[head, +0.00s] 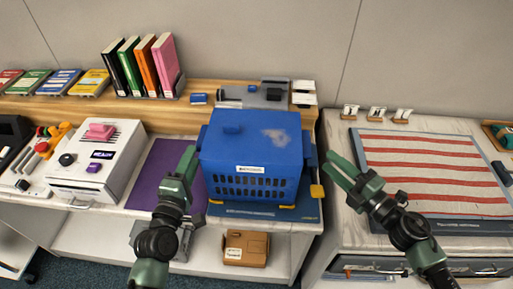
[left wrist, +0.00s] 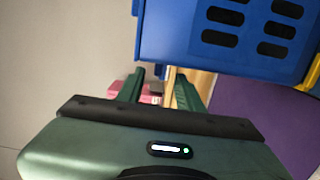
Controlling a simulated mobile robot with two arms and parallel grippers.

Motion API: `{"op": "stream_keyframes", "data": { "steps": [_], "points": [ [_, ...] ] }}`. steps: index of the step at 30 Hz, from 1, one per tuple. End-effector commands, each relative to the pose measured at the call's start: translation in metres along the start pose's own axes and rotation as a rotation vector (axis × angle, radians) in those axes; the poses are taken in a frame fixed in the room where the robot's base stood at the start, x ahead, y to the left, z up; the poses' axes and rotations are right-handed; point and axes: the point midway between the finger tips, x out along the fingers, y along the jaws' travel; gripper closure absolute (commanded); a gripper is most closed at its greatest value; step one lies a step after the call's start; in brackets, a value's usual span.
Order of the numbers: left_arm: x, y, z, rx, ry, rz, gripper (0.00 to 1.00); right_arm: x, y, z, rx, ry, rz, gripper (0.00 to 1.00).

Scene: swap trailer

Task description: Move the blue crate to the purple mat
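The blue crate (head: 252,148) sits on a darker blue mat (head: 268,212) on the white counter, with a white label and slotted front. The purple mat (head: 158,172) lies bare just left of it, partly behind my left arm. My left gripper (head: 186,165) is at the crate's left side, over the purple mat's edge. In the left wrist view its two fingers (left wrist: 158,90) are apart with nothing between them; the crate (left wrist: 225,35) and purple mat (left wrist: 275,122) show there too. My right gripper (head: 338,170) is right of the crate, apart from it, fingers spread and empty.
A white machine (head: 98,160) with a pink button stands left of the purple mat. Books (head: 145,66) stand on the wooden shelf behind. A striped mat (head: 430,170) covers the right counter. A brown box (head: 246,248) is on the lower shelf.

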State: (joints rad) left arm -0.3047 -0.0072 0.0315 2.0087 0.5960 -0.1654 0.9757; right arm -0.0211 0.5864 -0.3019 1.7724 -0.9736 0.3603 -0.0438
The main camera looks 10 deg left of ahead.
Motion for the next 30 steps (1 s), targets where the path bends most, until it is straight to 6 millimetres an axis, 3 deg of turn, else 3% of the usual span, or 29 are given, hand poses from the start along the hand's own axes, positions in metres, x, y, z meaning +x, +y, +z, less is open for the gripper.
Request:
{"op": "stream_keyframes", "data": {
  "steps": [16,30],
  "points": [
    [0.004,0.001,-0.001,-0.009,0.005,0.005,0.64,0.004,-0.001,0.0,-0.006,0.008,-0.003,0.64],
    [0.068,0.001,-0.001,-0.008,0.004,0.005,0.64,0.067,-0.001,-0.001,-0.005,0.008,-0.002,0.64]
  ]
}}
